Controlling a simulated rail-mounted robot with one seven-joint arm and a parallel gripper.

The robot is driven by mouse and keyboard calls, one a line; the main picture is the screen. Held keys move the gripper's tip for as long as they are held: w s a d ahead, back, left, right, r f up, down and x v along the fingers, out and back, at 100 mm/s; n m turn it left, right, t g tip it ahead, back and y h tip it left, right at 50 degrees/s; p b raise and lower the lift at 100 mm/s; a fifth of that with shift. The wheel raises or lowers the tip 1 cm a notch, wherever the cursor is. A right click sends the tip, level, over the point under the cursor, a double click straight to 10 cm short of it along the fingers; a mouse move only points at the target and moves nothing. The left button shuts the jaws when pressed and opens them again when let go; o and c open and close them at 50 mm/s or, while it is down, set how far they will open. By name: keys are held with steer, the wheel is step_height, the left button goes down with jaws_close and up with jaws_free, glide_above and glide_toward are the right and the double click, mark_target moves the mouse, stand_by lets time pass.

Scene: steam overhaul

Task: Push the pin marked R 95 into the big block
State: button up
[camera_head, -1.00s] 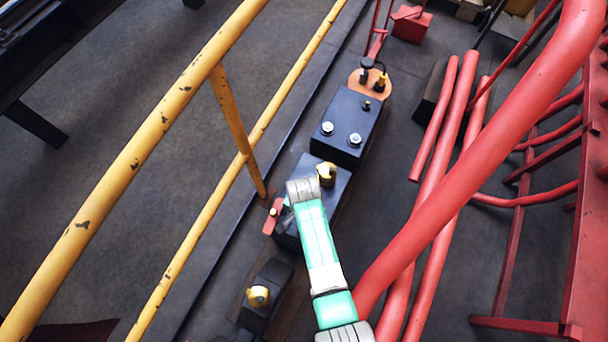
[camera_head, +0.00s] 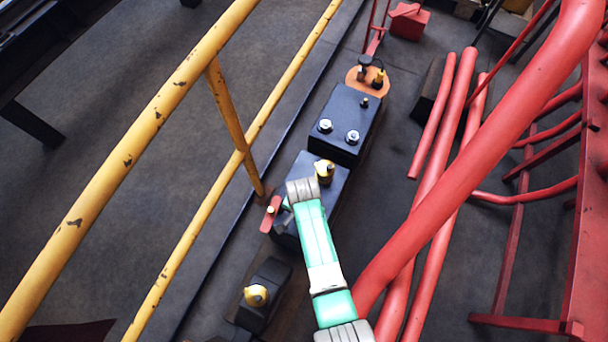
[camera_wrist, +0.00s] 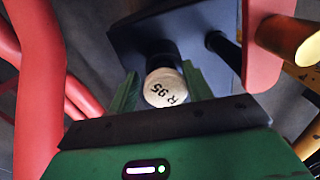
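The pin marked R 95 shows in the wrist view as a pale round head (camera_wrist: 163,90) on a dark collar, against the dark big block (camera_wrist: 145,38). My gripper (camera_wrist: 161,82) has its two green fingers apart, one on each side of the pin head. A narrow gap shows at the left finger; contact at the right finger is unclear. In the head view my gripper (camera_head: 286,204) is mostly hidden by my wrist, at the left side of the dark block (camera_head: 310,165). The R 95 pin cannot be made out there.
A red plate (camera_wrist: 262,75) with a yellow cylinder (camera_wrist: 292,40) stands close right of my gripper in the wrist view. Yellow rails (camera_head: 130,160) run left; thick red pipes (camera_head: 440,215) run right.

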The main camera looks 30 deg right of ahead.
steer(key=shift+s+a+f, duration=0.15)
steer(key=shift+s+f, duration=0.1)
steer(key=shift+f, duration=0.25)
steer(key=r+p, duration=0.1)
steer(key=r, duration=0.2)
steer(key=r+p, duration=0.4)
steer(key=r, duration=0.1)
steer(key=shift+w+r, duration=0.25)
steer(key=shift+r, duration=0.1)
